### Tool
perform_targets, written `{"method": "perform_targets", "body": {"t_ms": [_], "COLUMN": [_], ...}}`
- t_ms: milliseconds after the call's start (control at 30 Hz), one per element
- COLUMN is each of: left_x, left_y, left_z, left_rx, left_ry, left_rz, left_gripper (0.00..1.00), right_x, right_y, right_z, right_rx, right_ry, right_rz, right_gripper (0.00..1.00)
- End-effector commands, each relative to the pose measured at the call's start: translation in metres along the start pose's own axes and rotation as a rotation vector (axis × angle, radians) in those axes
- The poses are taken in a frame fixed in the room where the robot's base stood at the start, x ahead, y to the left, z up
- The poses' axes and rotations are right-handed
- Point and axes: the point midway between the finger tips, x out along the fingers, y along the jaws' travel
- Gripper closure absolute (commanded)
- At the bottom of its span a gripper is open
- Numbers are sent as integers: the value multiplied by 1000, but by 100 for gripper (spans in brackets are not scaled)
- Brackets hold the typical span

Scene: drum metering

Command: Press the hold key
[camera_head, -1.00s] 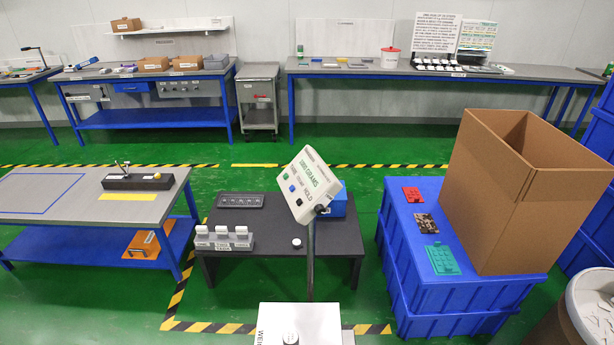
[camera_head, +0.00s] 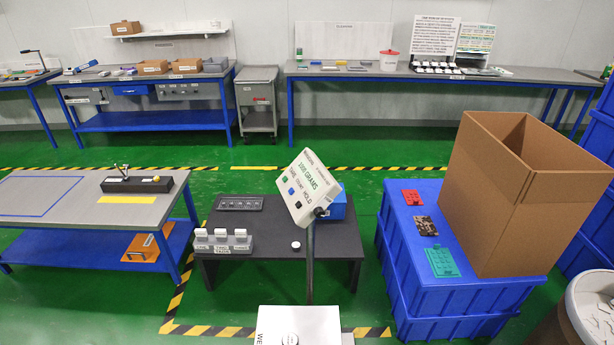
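A white indicator box (camera_head: 308,186) stands tilted on a grey post (camera_head: 310,262) in the middle of the view. Its face shows green text ending in GRAMS, with small key labels below it, HOLD at the lower right end. Three keys sit along its lower left side: a green key (camera_head: 284,178), a blue key (camera_head: 291,191) and a black key (camera_head: 298,204). The black key is at the HOLD end of the row, but the print is too small to match labels surely. Neither of my grippers is in view, and nothing touches the keys.
A dark low table (camera_head: 275,265) stands behind the post, with a grey block of white-topped pieces (camera_head: 223,243) at left. A white scale-like box (camera_head: 298,325) is at the front. Blue crates (camera_head: 465,293) with an open carton (camera_head: 520,200) stand at right.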

Motion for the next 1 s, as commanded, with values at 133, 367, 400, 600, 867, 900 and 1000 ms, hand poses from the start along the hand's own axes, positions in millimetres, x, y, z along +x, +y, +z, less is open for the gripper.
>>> {"method": "perform_targets", "body": {"t_ms": [133, 367, 400, 600, 867, 900, 1000], "left_x": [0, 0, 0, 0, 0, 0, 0], "left_y": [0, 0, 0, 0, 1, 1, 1], "left_z": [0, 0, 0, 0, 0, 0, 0], "left_rx": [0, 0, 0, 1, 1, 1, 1], "left_ry": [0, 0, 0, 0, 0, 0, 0], "left_rz": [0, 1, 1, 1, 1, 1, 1], "left_gripper": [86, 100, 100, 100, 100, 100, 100], "right_x": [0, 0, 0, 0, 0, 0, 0], "right_y": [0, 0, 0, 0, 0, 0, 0], "right_z": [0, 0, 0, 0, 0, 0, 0], "right_rx": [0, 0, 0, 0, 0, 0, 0], "right_ry": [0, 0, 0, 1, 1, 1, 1], "right_rz": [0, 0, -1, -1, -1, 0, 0], "right_gripper": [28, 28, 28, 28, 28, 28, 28]}}
